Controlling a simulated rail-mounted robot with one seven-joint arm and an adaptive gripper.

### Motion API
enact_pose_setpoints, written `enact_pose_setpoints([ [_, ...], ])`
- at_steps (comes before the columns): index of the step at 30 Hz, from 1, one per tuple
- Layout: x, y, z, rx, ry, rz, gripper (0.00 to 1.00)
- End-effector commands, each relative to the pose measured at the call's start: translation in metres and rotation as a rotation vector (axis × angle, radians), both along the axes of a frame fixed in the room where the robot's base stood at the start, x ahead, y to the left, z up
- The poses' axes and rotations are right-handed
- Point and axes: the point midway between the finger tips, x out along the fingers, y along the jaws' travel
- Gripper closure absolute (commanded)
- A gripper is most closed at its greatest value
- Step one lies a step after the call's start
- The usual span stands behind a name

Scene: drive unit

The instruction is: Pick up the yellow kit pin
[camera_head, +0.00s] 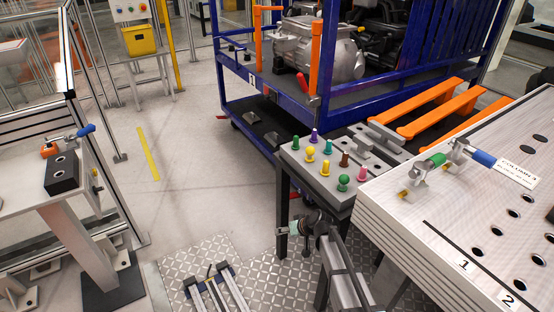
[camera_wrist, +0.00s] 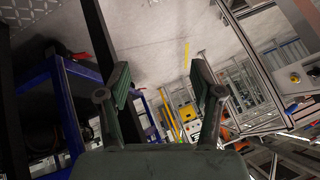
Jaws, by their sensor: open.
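Two yellow pins stand on a grey kit plate (camera_head: 318,188) in the head view. One yellow pin (camera_head: 310,154) is farther back and left, and the other yellow pin (camera_head: 325,168) is nearer the front. Green, purple, brown and pink pins stand around them. My gripper (camera_head: 295,228) is below and in front of the plate, apart from the pins. In the wrist view my gripper (camera_wrist: 160,85) is open, with nothing between its fingers. That view shows the floor and distant equipment, and no pins.
A light numbered table (camera_head: 470,215) with toggle clamps stands to the right of the plate. Orange bars (camera_head: 440,108) lie behind it. A blue cart (camera_head: 262,125) carrying a metal drive unit (camera_head: 338,58) stands behind. Open floor (camera_head: 205,165) lies to the left.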

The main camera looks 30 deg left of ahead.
Motion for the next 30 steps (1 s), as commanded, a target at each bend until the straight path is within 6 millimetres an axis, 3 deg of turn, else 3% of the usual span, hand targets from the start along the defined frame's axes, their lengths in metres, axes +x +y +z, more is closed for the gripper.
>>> enact_pose_setpoints([
  [1, 0.009, 0.022, 0.012, 0.024, -0.026, 0.021, 0.34],
  [3, 0.018, 0.041, 0.033, 0.041, -0.055, 0.047, 0.34],
  [9, 0.047, 0.061, 0.093, 0.027, -0.105, 0.111, 0.34],
  [20, 0.099, 0.052, 0.198, -0.080, -0.158, 0.189, 0.34],
  [30, 0.138, 0.028, 0.299, -0.191, -0.196, 0.223, 0.34],
])
